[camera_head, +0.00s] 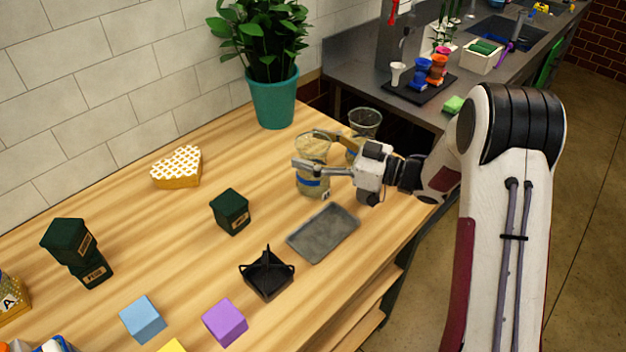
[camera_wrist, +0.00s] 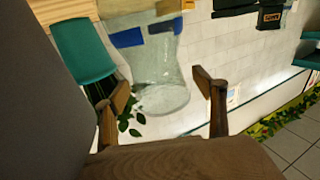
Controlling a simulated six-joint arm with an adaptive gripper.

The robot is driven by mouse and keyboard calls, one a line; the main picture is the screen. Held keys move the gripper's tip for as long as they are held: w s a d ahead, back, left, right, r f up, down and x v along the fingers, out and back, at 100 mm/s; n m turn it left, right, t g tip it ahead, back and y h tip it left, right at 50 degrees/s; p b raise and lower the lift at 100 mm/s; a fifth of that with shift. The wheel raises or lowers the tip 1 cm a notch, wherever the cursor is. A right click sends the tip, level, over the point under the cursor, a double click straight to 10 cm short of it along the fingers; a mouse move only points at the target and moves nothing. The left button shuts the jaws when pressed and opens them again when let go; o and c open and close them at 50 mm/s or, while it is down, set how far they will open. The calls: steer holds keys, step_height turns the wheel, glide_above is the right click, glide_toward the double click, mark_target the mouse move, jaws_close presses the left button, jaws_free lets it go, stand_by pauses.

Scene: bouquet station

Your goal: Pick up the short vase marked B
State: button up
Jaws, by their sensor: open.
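A clear glass vase with a blue band (camera_head: 312,183) stands upright on the wooden table, near its back right. A small mark shows near its base, but I cannot read the letter. My gripper (camera_head: 312,152) is open, with its fingers spread at the vase's upper part, one on either side. In the wrist view the vase (camera_wrist: 160,70) appears upside down between the two open fingers (camera_wrist: 163,98), with gaps at both sides. A second clear vase (camera_head: 366,119) stands behind my gripper and is partly hidden by it.
A teal plant pot (camera_head: 275,98) stands behind the vase. A grey tray (camera_head: 323,233) lies in front, with a black holder (camera_head: 267,275) and a dark green box (camera_head: 231,212) to its left. The table's right edge is close to the vase.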

jaws_close()
steer(key=shift+r, duration=0.2)
step_height(320, 180, up, 10)
steer(key=shift+f, duration=0.15)
stand_by(0.8)
stand_by(0.4)
